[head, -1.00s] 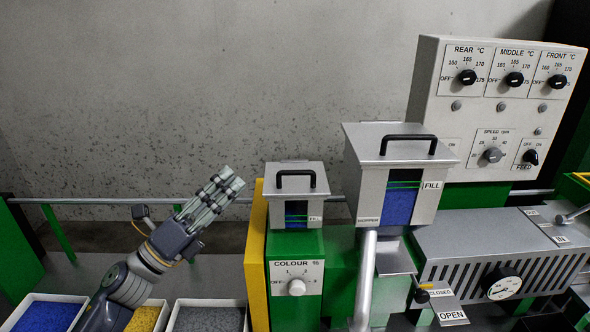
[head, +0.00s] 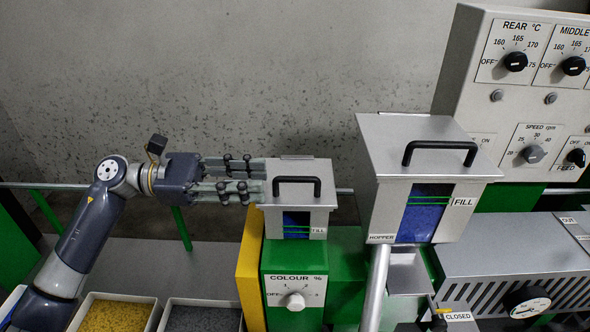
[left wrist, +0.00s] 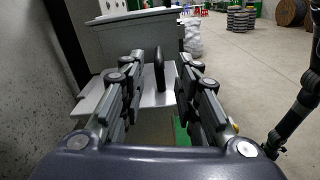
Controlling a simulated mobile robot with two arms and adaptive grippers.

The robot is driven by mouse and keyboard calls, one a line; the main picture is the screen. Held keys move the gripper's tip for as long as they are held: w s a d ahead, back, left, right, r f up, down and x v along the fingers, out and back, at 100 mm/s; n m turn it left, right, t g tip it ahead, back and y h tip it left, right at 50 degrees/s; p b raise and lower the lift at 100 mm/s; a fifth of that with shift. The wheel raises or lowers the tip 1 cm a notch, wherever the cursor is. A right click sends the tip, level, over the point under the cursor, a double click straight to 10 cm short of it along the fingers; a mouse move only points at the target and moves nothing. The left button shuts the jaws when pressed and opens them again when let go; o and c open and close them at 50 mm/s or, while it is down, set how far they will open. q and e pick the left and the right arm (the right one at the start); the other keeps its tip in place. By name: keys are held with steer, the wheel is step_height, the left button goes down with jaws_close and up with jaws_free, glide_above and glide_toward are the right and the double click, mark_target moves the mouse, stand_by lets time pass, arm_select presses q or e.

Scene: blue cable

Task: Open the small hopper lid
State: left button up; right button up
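The small hopper (head: 265,202) stands on the green colour unit, and its grey lid (head: 297,166) lies flat on top, closed. A black arched handle (head: 297,182) sits on the lid. My left gripper (head: 258,180) reaches in level from the left, with its fingertips at the lid's left edge. In the left wrist view the lid (left wrist: 91,103) is ahead, and the handle (left wrist: 159,70) shows in the gap between the two finger sides of my left gripper (left wrist: 160,62). The fingers are apart and hold nothing. My right gripper does not show.
The larger hopper (head: 369,190) with its own black handle (head: 439,153) stands close on the right. The control panel (head: 470,60) rises behind it. Trays of yellow (head: 118,314) and grey (head: 200,318) pellets lie below my left arm. A rail runs along the back.

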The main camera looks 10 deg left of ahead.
mark_target(277, 178)
arm_select(q)
steer(key=d, duration=0.1)
steer(key=d+p, duration=0.1)
steer(key=d, duration=0.1)
steer(key=w+d+p, duration=0.1)
steer(key=d, duration=0.1)
steer(key=shift+d+r, duration=0.15)
steer(key=shift+r, duration=0.1)
steer(key=shift+w+d+f+p, duration=0.2)
steer(key=shift+d+p, duration=0.1)
steer(key=shift+d, duration=0.35)
steer(key=shift+w+d+f+p, duration=0.15)
steer(key=shift+d+p, duration=0.15)
steer(key=shift+d, duration=0.3)
steer(key=shift+c, duration=0.6)
steer(key=c, duration=0.4)
steer(key=shift+r, duration=0.15)
jaws_close()
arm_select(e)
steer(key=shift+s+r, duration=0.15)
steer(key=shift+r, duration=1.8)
